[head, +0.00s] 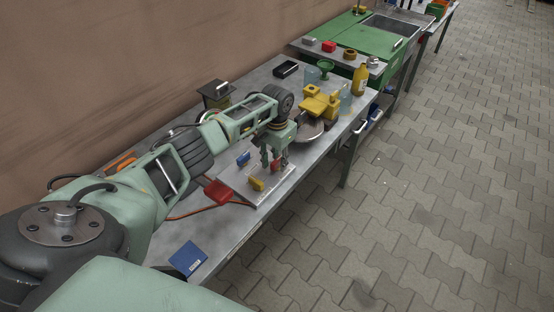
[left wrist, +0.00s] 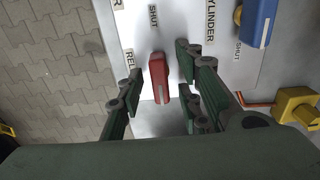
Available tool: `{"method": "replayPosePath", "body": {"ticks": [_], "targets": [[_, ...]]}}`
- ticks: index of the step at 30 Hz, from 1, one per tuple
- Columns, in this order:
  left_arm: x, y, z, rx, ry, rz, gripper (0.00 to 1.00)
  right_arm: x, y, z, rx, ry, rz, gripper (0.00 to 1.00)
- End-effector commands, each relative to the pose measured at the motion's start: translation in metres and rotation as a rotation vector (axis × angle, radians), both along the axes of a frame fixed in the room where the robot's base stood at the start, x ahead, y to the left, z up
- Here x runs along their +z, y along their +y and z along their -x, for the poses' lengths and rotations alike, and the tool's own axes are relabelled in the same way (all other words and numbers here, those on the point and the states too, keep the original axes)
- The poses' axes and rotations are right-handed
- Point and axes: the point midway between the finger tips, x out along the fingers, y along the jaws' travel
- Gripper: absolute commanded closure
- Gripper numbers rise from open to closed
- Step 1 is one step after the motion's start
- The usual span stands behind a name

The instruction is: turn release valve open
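A red valve handle (left wrist: 159,78) stands on a pale panel (left wrist: 140,25) in the left wrist view, beside lettering that starts "REL" and the word "SHUT". My left gripper (head: 274,161) is open, with its fingers on both sides of the red handle and gaps visible between. In the head view the fingers point down over the panel and partly hide the red handle. My right gripper is not in view.
The panel lies on a long grey workbench (head: 212,235). A red piece (head: 217,193) on an orange hose and a blue booklet (head: 187,259) lie nearby. Yellow equipment (head: 320,102) and a yellow bottle (head: 360,80) stand behind. Paved floor (head: 430,200) at right is clear.

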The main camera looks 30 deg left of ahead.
Motion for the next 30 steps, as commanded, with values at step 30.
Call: {"method": "replayPosePath", "body": {"ticks": [30], "targets": [[0.0028, -0.0006, -0.0002, 0.072, 0.0, 0.001, 1.0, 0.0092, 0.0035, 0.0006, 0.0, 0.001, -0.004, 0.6]]}}
